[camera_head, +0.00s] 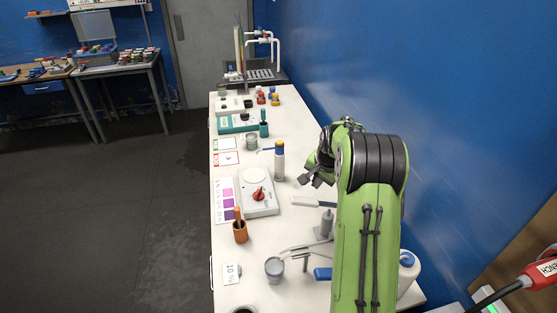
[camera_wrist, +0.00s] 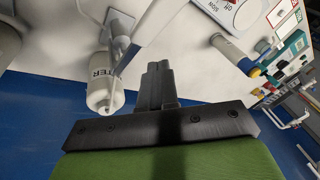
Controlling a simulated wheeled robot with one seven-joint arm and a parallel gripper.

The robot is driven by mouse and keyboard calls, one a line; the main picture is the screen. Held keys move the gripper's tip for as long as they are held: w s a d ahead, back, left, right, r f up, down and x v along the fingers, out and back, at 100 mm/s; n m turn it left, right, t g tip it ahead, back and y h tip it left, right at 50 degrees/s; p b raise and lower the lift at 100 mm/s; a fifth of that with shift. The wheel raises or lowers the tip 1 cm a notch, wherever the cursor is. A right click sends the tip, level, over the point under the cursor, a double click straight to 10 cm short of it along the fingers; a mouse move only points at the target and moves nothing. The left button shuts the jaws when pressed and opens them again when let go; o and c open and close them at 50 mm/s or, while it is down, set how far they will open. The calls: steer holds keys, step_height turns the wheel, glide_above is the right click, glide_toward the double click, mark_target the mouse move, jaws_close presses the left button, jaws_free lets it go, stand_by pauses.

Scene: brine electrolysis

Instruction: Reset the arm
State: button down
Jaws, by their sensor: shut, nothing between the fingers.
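My green arm reaches over the right side of the white bench (camera_head: 285,235) in the head view. My gripper (camera_head: 308,180) is folded back near the bench's right edge, to the right of a bottle with a blue and yellow top (camera_head: 279,162). In the wrist view my gripper (camera_wrist: 157,68) is shut, its dark fingers together with nothing between them. It is above the bench's edge, and a white bottle lettered "TER" (camera_wrist: 104,85) shows to its left in that view.
A hotplate with a red knob (camera_head: 258,192), an orange pot (camera_head: 240,228), a grey beaker (camera_head: 274,268) and a clamp stand (camera_head: 326,224) stand on the bench. A blue wall (camera_head: 440,130) runs close along the right. Open floor (camera_head: 130,220) lies to the left.

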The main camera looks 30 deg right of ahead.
steer(key=s+a+r+n+b, duration=0.1)
steer(key=s+a+r+n, duration=0.2)
steer(key=s+a+r, duration=0.4)
steer(key=s+a+r+n+b, duration=0.1)
steer(key=s+a+r+n, duration=0.3)
steer(key=a, duration=0.5)
steer(key=s+a+n+b, duration=0.1)
steer(key=s+a, duration=0.3)
steer(key=s, duration=0.5)
steer(key=s+a+f+n+t+b, duration=0.1)
steer(key=s+a+n, duration=0.3)
steer(key=s, duration=0.5)
steer(key=shift+s+a+f+n+t+y+b, duration=0.3)
steer(key=shift+s+a+y+b, duration=0.05)
steer(key=shift+s+a+y, duration=0.1)
